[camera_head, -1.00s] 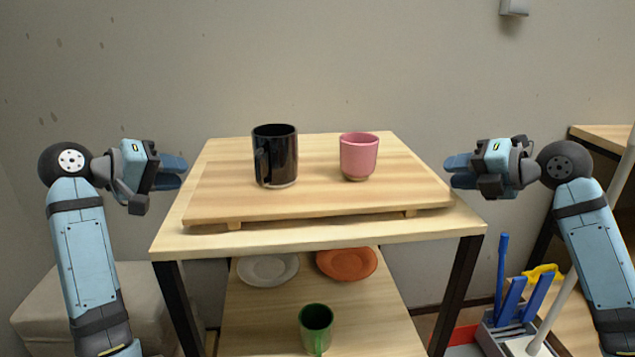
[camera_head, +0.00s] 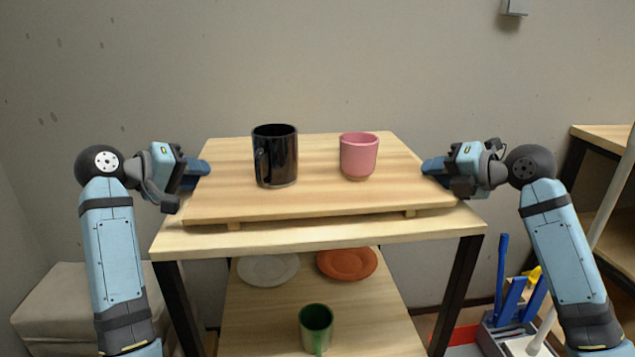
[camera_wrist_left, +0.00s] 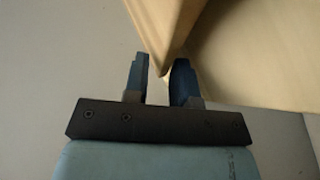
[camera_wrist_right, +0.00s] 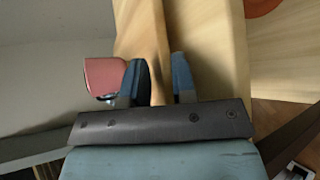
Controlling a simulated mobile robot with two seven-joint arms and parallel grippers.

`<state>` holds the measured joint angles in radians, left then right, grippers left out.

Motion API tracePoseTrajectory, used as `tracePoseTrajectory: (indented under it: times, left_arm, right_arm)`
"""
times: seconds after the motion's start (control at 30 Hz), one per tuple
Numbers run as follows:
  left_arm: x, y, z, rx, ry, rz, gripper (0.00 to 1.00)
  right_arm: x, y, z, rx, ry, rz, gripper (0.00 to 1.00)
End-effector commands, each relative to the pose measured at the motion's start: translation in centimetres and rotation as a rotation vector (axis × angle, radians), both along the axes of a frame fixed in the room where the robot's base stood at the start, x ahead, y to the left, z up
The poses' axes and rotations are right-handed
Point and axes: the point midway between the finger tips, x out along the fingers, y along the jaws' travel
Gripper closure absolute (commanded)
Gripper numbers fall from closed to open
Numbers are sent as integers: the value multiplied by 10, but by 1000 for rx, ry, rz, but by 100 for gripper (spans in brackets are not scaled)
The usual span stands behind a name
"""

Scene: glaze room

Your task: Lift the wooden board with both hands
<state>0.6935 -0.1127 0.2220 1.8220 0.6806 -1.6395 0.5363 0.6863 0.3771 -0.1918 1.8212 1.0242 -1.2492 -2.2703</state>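The wooden board (camera_head: 320,197) lies level on small feet on the table top. My left gripper (camera_head: 195,174) is at its left edge, with one finger on each side of the edge; the left wrist view shows the board's edge (camera_wrist_left: 160,30) between the fingers (camera_wrist_left: 159,80). My right gripper (camera_head: 436,170) is at the right edge; in the right wrist view the board's edge (camera_wrist_right: 157,50) fills the gap between the fingers (camera_wrist_right: 159,82).
The table (camera_head: 330,235) carries the board. On the shelf below are a white plate (camera_head: 268,268), an orange plate (camera_head: 346,262) and a green mug (camera_head: 316,326). A wall stands behind. A bin with blue-handled things (camera_head: 510,305) is at lower right.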

Motion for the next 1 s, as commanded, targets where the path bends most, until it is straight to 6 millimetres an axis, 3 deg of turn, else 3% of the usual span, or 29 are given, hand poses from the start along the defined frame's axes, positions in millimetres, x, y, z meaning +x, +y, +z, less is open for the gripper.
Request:
tracePoseTrajectory:
  times: [0.37,0.8,1.0]
  left_arm:
    - [0,1,7,3,-4,0,100]
    - [0,1,46,4,-6,0,100]
    - [0,1,53,4,-6,0,100]
  right_arm:
    - [0,-1,7,-2,-2,-1,100]
    - [0,-1,45,-2,0,-1,100]
    - [0,-1,51,-3,0,-2,100]
